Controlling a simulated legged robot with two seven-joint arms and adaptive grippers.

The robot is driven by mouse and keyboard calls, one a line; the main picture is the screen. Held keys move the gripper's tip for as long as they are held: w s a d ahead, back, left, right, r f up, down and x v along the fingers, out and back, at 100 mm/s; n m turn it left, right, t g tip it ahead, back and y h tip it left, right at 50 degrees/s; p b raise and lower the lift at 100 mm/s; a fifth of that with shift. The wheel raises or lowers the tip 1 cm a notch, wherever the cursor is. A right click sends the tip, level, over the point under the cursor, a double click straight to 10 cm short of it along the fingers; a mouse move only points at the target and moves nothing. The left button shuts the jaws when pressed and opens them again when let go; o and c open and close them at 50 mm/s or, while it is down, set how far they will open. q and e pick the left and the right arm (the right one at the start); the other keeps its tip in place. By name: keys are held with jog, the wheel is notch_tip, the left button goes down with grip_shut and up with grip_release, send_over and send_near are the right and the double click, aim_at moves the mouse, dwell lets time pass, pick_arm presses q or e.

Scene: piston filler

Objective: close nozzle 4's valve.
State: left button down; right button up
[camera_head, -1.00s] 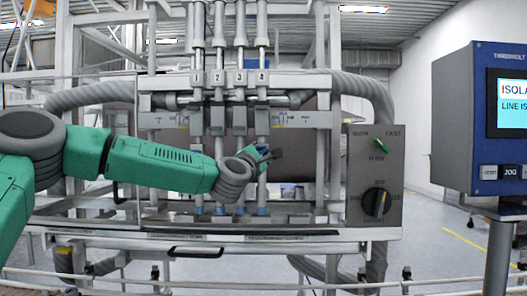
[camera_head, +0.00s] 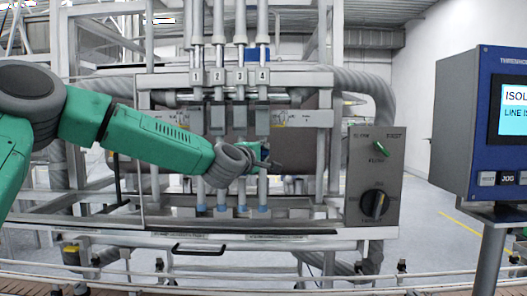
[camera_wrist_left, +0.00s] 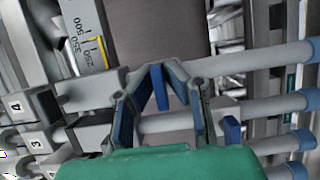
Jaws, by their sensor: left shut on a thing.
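The filler's labelled nozzle columns stand side by side in the head view, with nozzle 4 (camera_head: 263,104) at the right end of the row. My left gripper (camera_head: 269,161) is at the lower part of nozzle 4, in front of its tube. In the left wrist view my left gripper (camera_wrist_left: 157,75) has its blue-padded fingers drawn together at the tips, shut on nozzle 4's valve handle. The number 4 label (camera_wrist_left: 15,107) shows at the left of that view. My right gripper is not in view.
A grey control box (camera_head: 374,176) with a green switch and a black dial stands right of the nozzles. A blue screen panel (camera_head: 482,130) is at the far right. Neighbouring nozzle tubes (camera_wrist_left: 275,146) run close beside the fingers. A conveyor rail (camera_head: 420,283) crosses the front.

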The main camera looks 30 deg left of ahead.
pick_arm(q)
jog(key=shift+d+f, duration=0.1)
jog(key=shift+f, duration=0.2)
jog(key=c, duration=1.6)
grip_release()
jog(key=shift+c, duration=0.2)
jog(key=shift+r, duration=0.1)
jog(key=shift+s, duration=0.2)
jog(key=s+d, duration=0.1)
jog(key=s, duration=1)
jog(key=shift+s+d, duration=0.15)
jog(key=shift+d, duration=0.25)
